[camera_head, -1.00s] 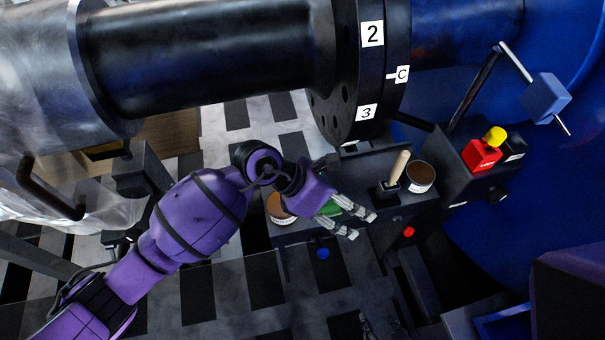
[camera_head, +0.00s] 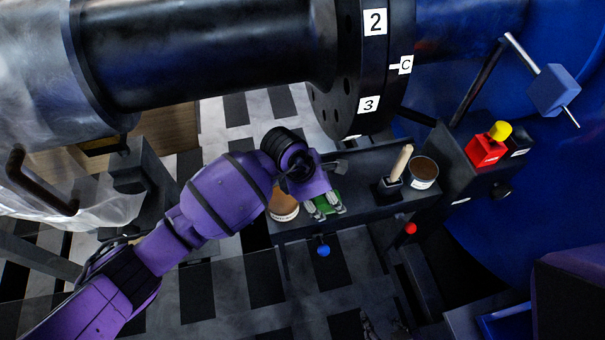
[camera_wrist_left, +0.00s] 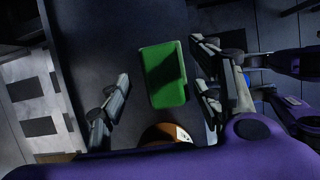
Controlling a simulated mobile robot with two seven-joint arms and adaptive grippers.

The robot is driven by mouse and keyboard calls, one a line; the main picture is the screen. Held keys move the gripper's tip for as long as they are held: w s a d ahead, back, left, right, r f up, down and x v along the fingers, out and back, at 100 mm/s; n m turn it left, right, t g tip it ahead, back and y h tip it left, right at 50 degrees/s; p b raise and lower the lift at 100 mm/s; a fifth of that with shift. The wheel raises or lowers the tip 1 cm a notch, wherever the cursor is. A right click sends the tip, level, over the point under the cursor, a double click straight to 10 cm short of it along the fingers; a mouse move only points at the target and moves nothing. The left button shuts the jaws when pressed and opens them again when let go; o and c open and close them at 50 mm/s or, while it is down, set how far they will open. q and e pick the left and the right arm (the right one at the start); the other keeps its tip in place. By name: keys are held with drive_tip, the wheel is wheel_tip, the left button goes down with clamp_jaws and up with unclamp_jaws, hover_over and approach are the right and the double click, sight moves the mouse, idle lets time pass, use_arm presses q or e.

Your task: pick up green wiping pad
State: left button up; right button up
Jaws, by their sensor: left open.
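The green wiping pad (camera_head: 328,203) lies on the dark tray (camera_head: 362,210), partly covered by my left gripper in the head view. In the left wrist view the whole pad (camera_wrist_left: 163,75) shows as a green rectangle with a shadow on it. My left gripper (camera_head: 325,211) is open above the pad, pointing down. In the left wrist view its fingers (camera_wrist_left: 162,98) stand to either side of the pad, with gaps between.
A brown-topped tin (camera_head: 283,207) stands close beside my left gripper. A wooden-handled brush (camera_head: 402,160) and another tin (camera_head: 424,170) stand at the tray's right. A red box with a yellow button (camera_head: 485,150) is further right. A large black flange (camera_head: 355,70) hangs above.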

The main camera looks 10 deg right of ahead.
use_arm(q)
drive_tip(key=c, duration=1.3)
drive_tip(key=shift+r, duration=0.1)
drive_tip(key=shift+r, duration=0.2)
wheel_tip(320, 180, up, 2)
drive_tip(key=shift+r, duration=0.1)
drive_tip(key=s+r, duration=0.3)
drive_tip(key=s, duration=0.1)
drive_tip(key=s+d+r, duration=0.1)
drive_tip(key=s+r, duration=0.3)
drive_tip(key=s, duration=0.1)
drive_tip(key=s+r, duration=0.3)
drive_tip(key=s, duration=0.2)
drive_tip(key=shift+d+r, duration=0.15)
drive_tip(key=shift+d, duration=0.1)
